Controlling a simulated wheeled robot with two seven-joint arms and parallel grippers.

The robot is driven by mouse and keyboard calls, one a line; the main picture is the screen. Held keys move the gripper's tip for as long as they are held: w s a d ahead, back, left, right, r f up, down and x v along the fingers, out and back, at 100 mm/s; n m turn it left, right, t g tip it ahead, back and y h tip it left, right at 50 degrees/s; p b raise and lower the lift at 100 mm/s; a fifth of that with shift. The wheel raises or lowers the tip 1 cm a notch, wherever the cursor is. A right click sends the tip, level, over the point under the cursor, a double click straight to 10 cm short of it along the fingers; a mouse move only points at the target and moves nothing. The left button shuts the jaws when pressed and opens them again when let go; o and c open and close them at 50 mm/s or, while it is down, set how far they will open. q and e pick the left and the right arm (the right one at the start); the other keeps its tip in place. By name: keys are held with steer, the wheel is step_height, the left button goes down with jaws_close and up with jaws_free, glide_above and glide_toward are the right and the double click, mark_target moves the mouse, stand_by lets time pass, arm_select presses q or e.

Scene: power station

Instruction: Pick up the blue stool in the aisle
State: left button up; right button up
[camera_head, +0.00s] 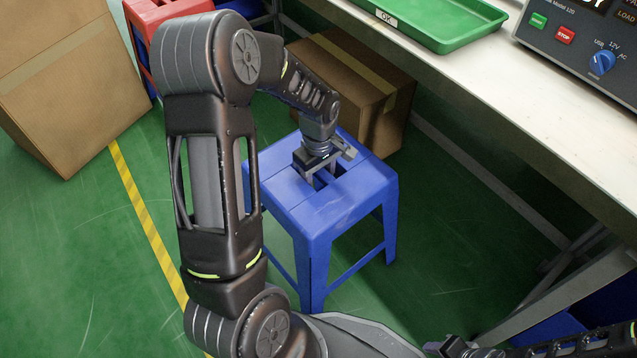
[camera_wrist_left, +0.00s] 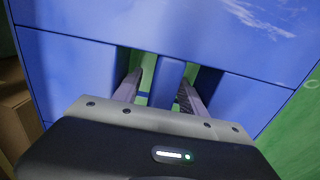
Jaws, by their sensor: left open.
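The blue stool (camera_head: 335,217) stands upright on the green floor, in the middle of the head view. Its seat has two slots with a narrow bar between them. My left gripper (camera_head: 323,176) points down at the seat and is open. In the left wrist view its two fingers (camera_wrist_left: 160,95) reach into the slots, one on each side of the blue bar (camera_wrist_left: 167,82). I cannot tell whether they touch the bar. Of my right arm, only a part shows at the bottom right of the head view; its fingertips are not visible.
A cardboard box (camera_head: 350,85) stands right behind the stool. A workbench (camera_head: 480,80) with a green tray (camera_head: 445,22) and a control unit (camera_head: 590,45) runs along the right. Floor left of the stool is clear.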

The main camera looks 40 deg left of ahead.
stand_by(0.3)
arm_select(q)
jaws_close()
stand_by(0.4)
stand_by(0.9)
